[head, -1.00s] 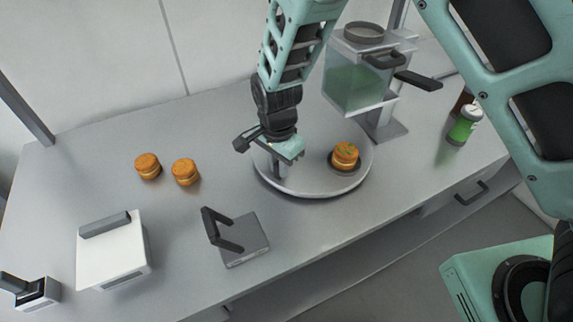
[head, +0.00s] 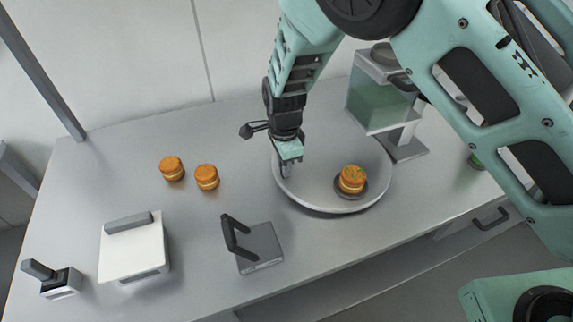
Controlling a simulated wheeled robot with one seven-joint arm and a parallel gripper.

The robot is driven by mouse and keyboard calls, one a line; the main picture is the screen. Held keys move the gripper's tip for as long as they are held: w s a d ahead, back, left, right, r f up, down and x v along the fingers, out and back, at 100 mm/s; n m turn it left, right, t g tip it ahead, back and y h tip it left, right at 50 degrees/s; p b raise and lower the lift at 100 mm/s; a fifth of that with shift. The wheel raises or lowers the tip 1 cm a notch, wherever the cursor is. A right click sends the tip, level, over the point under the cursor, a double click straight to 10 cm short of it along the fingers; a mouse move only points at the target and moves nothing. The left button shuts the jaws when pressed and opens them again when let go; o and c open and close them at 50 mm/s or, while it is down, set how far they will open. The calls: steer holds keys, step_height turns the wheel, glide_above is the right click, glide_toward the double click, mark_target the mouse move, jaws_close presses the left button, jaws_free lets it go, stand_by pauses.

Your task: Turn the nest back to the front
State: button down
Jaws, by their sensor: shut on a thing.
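A round grey turntable (head: 318,200) sits on the counter. The nest (head: 345,193), a small dark dish, is on its front right part and holds a filled orange-brown round (head: 352,178) with green specks on top. My gripper (head: 287,168) points down over the left part of the turntable. It is shut on a short upright grey peg (head: 286,171) there, left of and a little behind the nest. The gripper partly hides the peg.
Two filled rounds (head: 172,168) (head: 206,177) stand left of the turntable. In front are a grey device with a black handle (head: 260,246), a white box (head: 134,250) and a small stamp-like device (head: 62,283). A dispenser with a green tank (head: 379,105) stands behind right.

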steer(key=shift+w+r, duration=0.1)
steer(key=shift+w, duration=0.15)
steer(key=c, duration=1.3)
jaws_free()
step_height(320, 180, up, 17)
steer(key=b, duration=0.4)
steer(key=shift+r, duration=0.15)
steer(key=s+d+n, duration=0.4)
steer(key=s+n, duration=0.3)
steer(key=s, duration=0.2)
steer(key=s+d+f+n, duration=0.1)
steer(key=s+d+n, duration=0.3)
steer(key=s+n, duration=0.3)
steer(key=s+d+n+b, duration=0.1)
steer(key=s+d+n, duration=0.3)
steer(key=s+n, duration=0.4)
steer(key=shift+s+d+f+y, duration=0.15)
steer(key=shift+s+f, duration=0.05)
steer(key=shift+s, duration=0.8)
steer(key=shift+s+d+f+y, duration=0.1)
steer(key=shift+s+f+y, duration=0.05)
steer(key=shift+s, duration=0.8)
